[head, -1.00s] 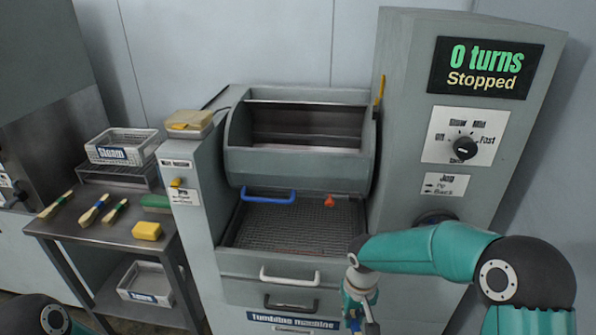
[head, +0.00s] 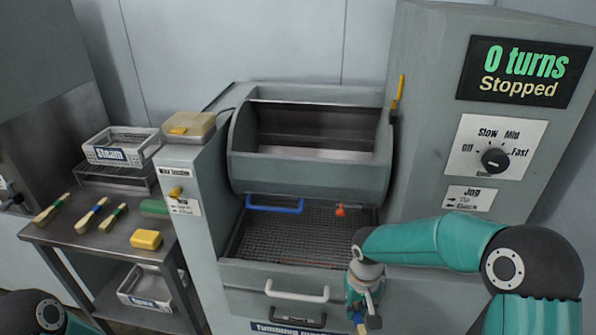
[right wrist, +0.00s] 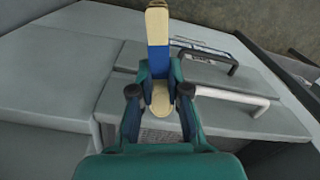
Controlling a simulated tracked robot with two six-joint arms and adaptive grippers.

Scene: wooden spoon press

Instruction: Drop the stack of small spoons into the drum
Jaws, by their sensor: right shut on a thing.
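The drum (head: 310,172) of the grey tumbling machine stands in the middle of the head view with its upper opening uncovered; I see no spoons inside. My right gripper (head: 362,312) is in front of the machine, below the drum and near the white drawer handle. It points down and is shut on wooden spoons with a blue band (right wrist: 158,55). In the right wrist view, the gripper (right wrist: 160,78) has its fingers on both sides of the blue band. I cannot tell how many spoons are stacked. My left gripper is out of view.
The control panel (head: 495,147) reads "0 turns Stopped". At left, a metal table (head: 75,232) holds several banded spoons, a yellow block (head: 146,239) and a steam basket (head: 120,148).

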